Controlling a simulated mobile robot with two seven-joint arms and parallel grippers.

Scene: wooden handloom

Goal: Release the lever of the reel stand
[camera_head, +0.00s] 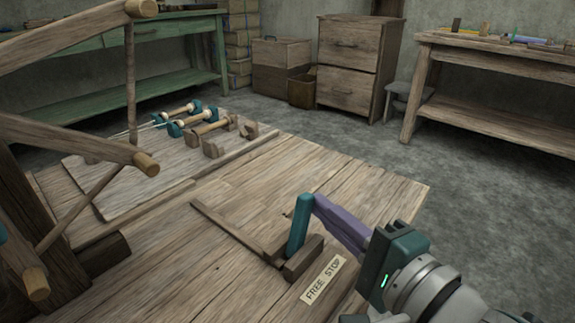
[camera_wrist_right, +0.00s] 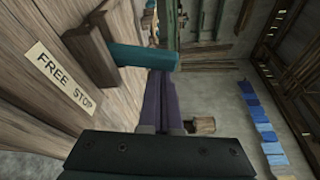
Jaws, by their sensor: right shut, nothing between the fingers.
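The teal lever (camera_head: 300,224) stands nearly upright out of a dark wooden block (camera_head: 303,260) on the plank platform. A label (camera_head: 323,279) beside it reads FREE STOP. My right gripper (camera_head: 319,203) comes in from the lower right, its purple fingers shut and empty, with the tips at the upper part of the lever. In the right wrist view the lever (camera_wrist_right: 145,57) crosses just beyond the fingertips (camera_wrist_right: 159,76); I cannot tell whether they touch it. The label also shows in the right wrist view (camera_wrist_right: 62,77). My left gripper is not in view.
Spools in teal and wooden holders (camera_head: 195,121) stand on a board further back. A thin wooden bar (camera_head: 232,228) lies left of the lever. Loom beams (camera_head: 70,138) fill the left side.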

